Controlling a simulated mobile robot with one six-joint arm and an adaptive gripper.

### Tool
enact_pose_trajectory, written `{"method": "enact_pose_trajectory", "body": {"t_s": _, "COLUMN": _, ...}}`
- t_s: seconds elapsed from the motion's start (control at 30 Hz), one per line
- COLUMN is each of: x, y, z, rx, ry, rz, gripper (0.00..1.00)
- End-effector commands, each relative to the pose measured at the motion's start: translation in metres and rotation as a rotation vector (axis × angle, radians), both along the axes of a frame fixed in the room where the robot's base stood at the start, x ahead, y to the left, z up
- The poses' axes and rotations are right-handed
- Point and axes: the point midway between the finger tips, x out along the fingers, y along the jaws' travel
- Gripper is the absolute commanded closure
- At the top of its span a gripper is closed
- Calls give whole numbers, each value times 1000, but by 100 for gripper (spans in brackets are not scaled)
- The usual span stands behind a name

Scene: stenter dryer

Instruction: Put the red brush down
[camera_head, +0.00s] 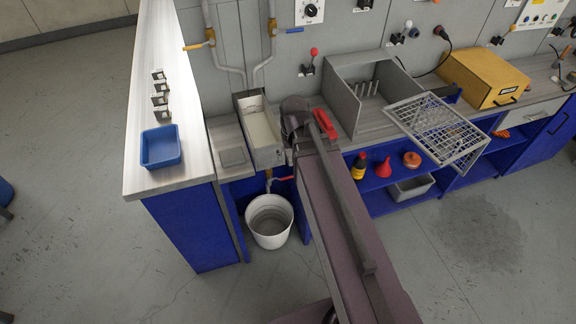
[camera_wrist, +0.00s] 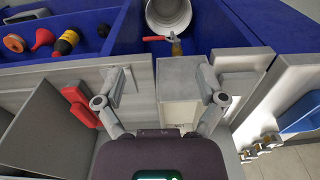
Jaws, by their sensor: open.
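The red brush (camera_head: 325,124) is on the grey worktop between the narrow sink tray (camera_head: 262,135) and the grey open-topped box (camera_head: 345,98). In the wrist view the brush (camera_wrist: 79,106) lies just left of the left finger, outside the jaws. My gripper (camera_wrist: 163,80) is open, and nothing is held between its fingers. It is over the worktop edge and the sink tray. In the head view my arm hides the fingers and part of the worktop beside the brush.
A white bucket (camera_head: 270,222) stands on the floor below a red-handled tap (camera_wrist: 153,39). A blue tray (camera_head: 161,147) sits on the left counter. A wire rack (camera_head: 437,130) juts out at the right. A bottle (camera_head: 359,166) and red funnel (camera_head: 383,168) stand on the lower shelf.

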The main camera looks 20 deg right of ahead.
Motion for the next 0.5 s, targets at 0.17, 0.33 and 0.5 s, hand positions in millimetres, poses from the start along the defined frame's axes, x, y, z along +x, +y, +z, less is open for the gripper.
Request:
{"method": "enact_pose_trajectory", "body": {"t_s": 0.17, "x": -36, "y": 22, "z": 0, "rx": -12, "ry": 34, "rz": -5, "gripper": 10}}
{"method": "enact_pose_trajectory", "body": {"t_s": 0.33, "x": -40, "y": 25, "z": 0, "rx": -15, "ry": 42, "rz": -9, "gripper": 10}}
{"method": "enact_pose_trajectory", "body": {"t_s": 0.5, "x": -40, "y": 25, "z": 0, "rx": -15, "ry": 41, "rz": -9, "gripper": 10}}
